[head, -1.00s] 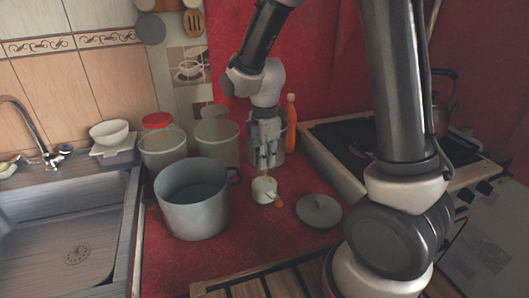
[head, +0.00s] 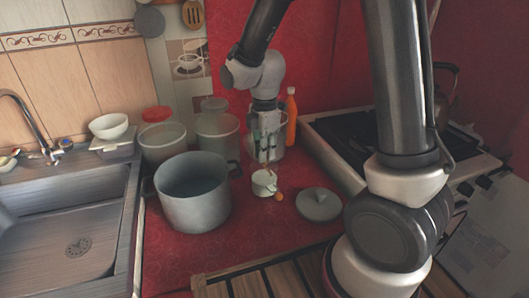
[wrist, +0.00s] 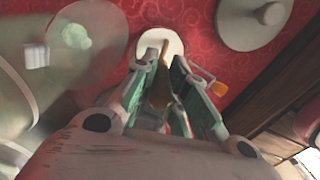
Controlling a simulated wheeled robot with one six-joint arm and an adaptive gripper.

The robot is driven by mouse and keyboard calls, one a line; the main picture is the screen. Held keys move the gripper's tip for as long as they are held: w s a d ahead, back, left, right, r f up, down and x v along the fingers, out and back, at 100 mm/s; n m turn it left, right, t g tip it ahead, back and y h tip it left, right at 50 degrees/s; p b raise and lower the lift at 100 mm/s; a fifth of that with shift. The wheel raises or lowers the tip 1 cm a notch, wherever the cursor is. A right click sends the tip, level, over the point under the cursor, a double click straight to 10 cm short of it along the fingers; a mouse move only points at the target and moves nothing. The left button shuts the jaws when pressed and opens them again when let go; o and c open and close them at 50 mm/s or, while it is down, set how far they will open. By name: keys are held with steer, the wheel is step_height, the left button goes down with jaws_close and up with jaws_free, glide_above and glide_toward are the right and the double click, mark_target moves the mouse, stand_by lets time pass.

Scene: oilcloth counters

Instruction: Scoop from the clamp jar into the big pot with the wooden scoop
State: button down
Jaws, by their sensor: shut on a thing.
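The big pot (head: 195,212) is a grey metal pot, open at the top, standing left of my gripper in the head view. The small white pot (head: 264,184) with an orange tab (head: 279,195) beside it looks like the clamp jar; its opening shows pale in the wrist view (wrist: 148,46). My gripper (head: 266,160) is above it, pointing down. In the wrist view my gripper (wrist: 160,75) is shut on the brown handle of the wooden scoop (wrist: 161,90). The scoop's lower end is over or in the jar; I cannot tell which, nor whether it holds anything.
A grey round lid (head: 319,205) lies right of the jar. Clear containers, one with a red lid (head: 157,114), stand behind the pot. An orange bottle (head: 291,118) and a clear vessel stand behind my gripper. A sink (head: 70,225) is left, a stove (head: 350,140) right.

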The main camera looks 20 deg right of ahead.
steer(key=shift+r, duration=5.7)
